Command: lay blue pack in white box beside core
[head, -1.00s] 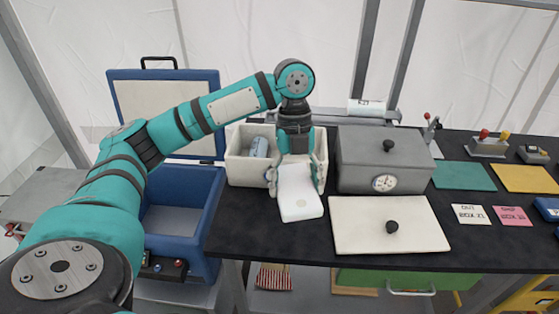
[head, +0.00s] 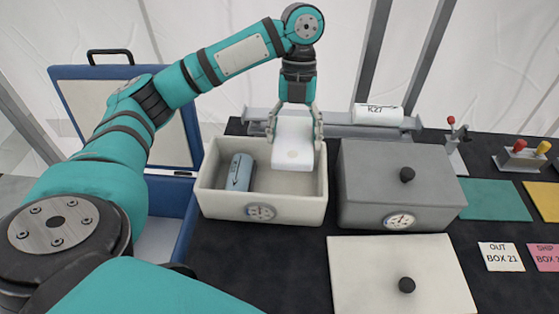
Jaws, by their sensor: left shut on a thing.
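The open white box (head: 222,203) stands on the dark table, with a gauge on its front. A grey-blue cylinder (head: 240,172), which may be the core, lies in its left part. My left gripper (head: 294,137) is shut on a flat white pack (head: 293,150). The pack looks white, not blue. It hangs at the right part of the box, across its back wall in the picture. I cannot tell how deep it is or whether it touches the box. No blue pack shows now. My right gripper is not in view.
A closed grey box (head: 375,188) stands close on the right. A white lid (head: 375,265) with a black knob lies in front. A white labelled cylinder (head: 377,115) rests on a rail behind. An open blue case (head: 75,95) is at left.

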